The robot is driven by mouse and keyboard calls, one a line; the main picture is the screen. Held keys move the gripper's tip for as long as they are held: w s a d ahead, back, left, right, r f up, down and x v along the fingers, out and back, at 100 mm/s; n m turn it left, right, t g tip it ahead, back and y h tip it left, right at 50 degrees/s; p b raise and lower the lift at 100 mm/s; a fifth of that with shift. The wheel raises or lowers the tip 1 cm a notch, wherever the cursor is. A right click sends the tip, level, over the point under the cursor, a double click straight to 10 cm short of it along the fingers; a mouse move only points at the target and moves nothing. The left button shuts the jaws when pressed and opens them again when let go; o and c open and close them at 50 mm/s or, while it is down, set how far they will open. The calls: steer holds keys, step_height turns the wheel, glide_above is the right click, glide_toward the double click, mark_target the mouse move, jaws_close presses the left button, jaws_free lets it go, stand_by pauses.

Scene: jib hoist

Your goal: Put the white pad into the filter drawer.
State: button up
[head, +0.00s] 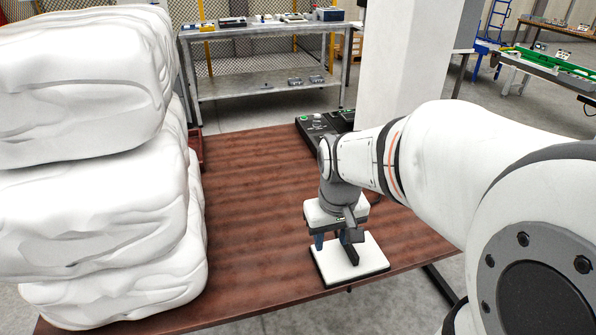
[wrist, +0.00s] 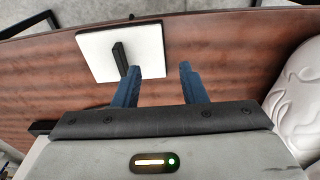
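The white pad (head: 365,265) lies flat near the table's front edge, with dark edges and an upright black handle. It also shows at the upper left of the wrist view (wrist: 92,52), with its handle (wrist: 120,58) near my left finger. My gripper (head: 335,240) points down just above the pad. The handle is not between the fingers. I cannot make out a filter drawer in either view.
Tall stacked white sacks (head: 100,215) fill the left of the brown table (head: 250,215). A dark red box-like edge (head: 195,147) shows partly behind them. A black device (head: 318,122) stands at the back by a pale column (head: 405,60). The table's middle is clear.

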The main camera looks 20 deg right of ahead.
steer(key=g, duration=0.1)
glide_above(351, 247)
steer(key=f, duration=0.3)
steer(key=shift+w+a+f+p, duration=0.15)
steer(key=shift+w+f+p, duration=0.05)
steer(key=shift+f+p, duration=0.15)
steer(key=f, duration=0.4)
steer(key=f+b, duration=0.1)
steer(key=f, duration=0.2)
steer(key=shift+s+d+f, duration=0.15)
steer(key=shift+d+f, duration=0.05)
steer(key=shift+f, duration=0.15)
jaws_close()
